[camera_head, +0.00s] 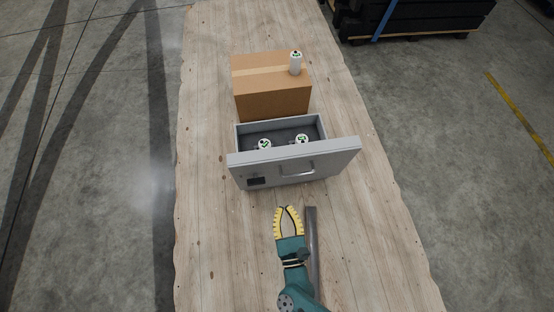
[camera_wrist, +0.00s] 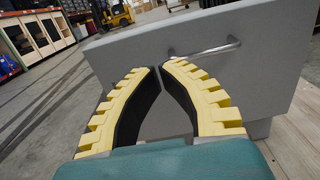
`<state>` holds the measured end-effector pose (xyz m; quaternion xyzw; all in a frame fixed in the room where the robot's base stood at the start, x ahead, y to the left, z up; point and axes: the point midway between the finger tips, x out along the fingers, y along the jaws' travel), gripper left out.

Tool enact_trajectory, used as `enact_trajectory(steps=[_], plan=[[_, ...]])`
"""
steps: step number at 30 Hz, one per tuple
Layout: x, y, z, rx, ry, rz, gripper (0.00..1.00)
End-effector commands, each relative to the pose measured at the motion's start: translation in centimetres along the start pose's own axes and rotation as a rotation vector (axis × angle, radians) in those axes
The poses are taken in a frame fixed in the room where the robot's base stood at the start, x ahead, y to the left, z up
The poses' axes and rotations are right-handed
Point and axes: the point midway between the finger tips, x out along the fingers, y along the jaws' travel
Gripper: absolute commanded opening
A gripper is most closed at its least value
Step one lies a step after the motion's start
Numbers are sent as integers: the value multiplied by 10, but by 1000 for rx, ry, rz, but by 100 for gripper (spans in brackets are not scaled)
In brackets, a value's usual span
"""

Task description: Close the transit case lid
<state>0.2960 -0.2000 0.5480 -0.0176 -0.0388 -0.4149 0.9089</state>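The grey transit case (camera_head: 237,137) sits open on the wooden table, with two white-and-green-topped items (camera_head: 264,145) (camera_head: 302,140) inside. A wide grey panel (camera_head: 330,161), seemingly the lid, stands on the case's near side. It carries a metal handle (camera_head: 297,170). In the wrist view the panel (camera_wrist: 245,75) fills much of the picture behind the fingers, with its handle (camera_wrist: 205,49) right of the fingertips. My gripper (camera_head: 286,208) is on the near side of the panel, apart from it. Its yellow fingers are empty and their tips nearly meet in the wrist view (camera_wrist: 160,67).
A cardboard box (camera_head: 270,98) stands behind the case, with a white bottle-like item (camera_head: 296,64) on top. A dark grey bar (camera_head: 312,235) shows just right of my gripper. The table (camera_head: 215,230) is clear left of the case and in front.

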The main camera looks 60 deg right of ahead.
Motion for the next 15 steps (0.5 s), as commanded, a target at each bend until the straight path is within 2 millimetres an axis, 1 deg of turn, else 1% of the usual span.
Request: enact_trajectory(steps=[5, 9, 15], plan=[[31, -2, 1, 1, -5, -9, 0], [63, -1, 1, 2, -5, -7, 0], [105, -1, 1, 1, -4, -4, 0]])
